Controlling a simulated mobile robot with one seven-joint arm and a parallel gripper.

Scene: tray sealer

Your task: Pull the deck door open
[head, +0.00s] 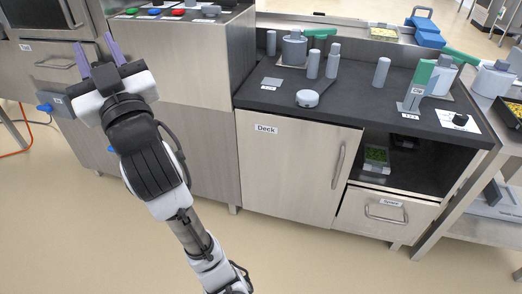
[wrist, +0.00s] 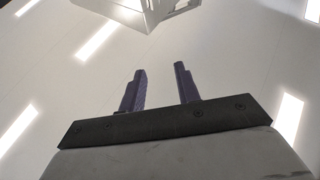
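The deck door (head: 290,170) is a pale metal panel labelled "Deck" on the front of the dark-topped counter in the head view. It looks closed. Its vertical bar handle (head: 338,165) is at the door's right side. My gripper (head: 97,46) is raised at the upper left of the head view, well to the left of the door and apart from it. Its two purple fingers are spread with nothing between them. The wrist view also shows the fingers (wrist: 160,88) apart and empty, against the ceiling. The door does not appear in the wrist view.
Right of the door is an open shelf with a green-filled tray (head: 376,157), above a drawer (head: 386,213). Grey canisters (head: 294,50) and a round puck (head: 307,98) stand on the countertop (head: 350,100). The floor (head: 290,250) before the door is clear.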

